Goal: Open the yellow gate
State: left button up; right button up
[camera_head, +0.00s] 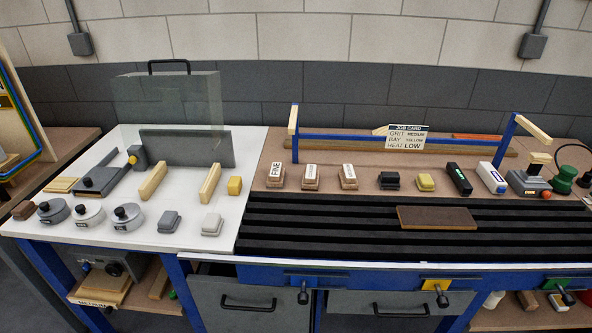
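The yellow gate (436,284) is a yellow plate on the blue front rail of the workbench, right of centre. A dark lever (442,298) with a rounded knob hangs down and forward from it. Two similar gates sit on the same rail: a blue one (301,281) to its left and a green one (560,284) to its right, each with a dark lever. Neither of my grippers is in view.
A slatted black downdraft surface (330,228) with a brown board (437,218) lies behind the rail. Sanding blocks and tools line its back. Grey drawers (249,303) with black handles sit below the rail.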

aim_at(442, 301)
jog(key=k+j+z, duration=0.1)
jog(key=z, duration=0.9)
jog(key=k+l, duration=0.05)
